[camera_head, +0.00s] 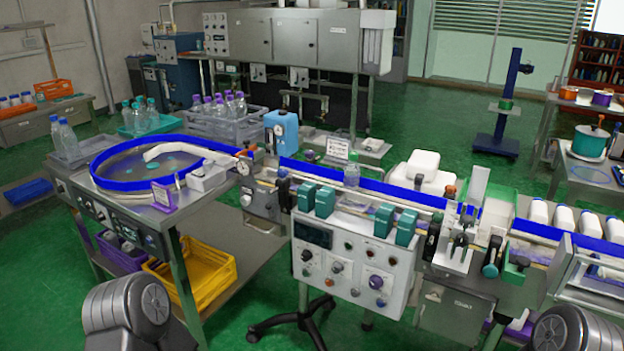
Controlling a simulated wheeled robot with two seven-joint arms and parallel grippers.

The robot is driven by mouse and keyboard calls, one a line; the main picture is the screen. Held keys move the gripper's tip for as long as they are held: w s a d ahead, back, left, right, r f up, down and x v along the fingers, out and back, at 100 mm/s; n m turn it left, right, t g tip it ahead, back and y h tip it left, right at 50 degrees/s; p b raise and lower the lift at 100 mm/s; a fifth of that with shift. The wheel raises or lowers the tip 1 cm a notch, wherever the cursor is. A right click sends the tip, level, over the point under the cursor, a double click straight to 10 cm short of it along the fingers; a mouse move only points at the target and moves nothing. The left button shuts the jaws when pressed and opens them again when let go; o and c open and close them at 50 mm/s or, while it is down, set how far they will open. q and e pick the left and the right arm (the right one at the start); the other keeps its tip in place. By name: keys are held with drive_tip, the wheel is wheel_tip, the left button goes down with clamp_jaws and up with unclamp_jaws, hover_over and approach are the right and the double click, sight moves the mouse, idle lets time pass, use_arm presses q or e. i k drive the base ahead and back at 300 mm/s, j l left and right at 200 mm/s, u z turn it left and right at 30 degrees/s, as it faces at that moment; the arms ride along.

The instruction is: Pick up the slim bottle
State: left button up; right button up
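No single bottle is clearly marked out as the slim bottle. One clear bottle (351,174) stands upright on the conveyor between blue rails, near the middle of the view. Several more teal-capped bottles (140,118) stand in a teal tray behind the round table. Several purple-capped bottles (222,108) stand in a grey crate. Grey parts of my arms show at the bottom left and bottom right. Neither gripper is in view.
A blue-rimmed round table (108,186) feeds the conveyor. A control panel (350,256) with knobs and teal blocks stands in front of it. A metal fixture (461,240) and white bottles (562,219) are at the right. A yellow crate (208,271) sits on the lower shelf.

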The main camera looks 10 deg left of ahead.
sight(352, 170)
drive_tip(key=i+j, duration=0.5)
drive_tip(key=j, duration=0.15)
drive_tip(key=i+j, duration=0.5)
drive_tip(key=j+z, duration=0.15)
drive_tip(key=z, duration=1.3)
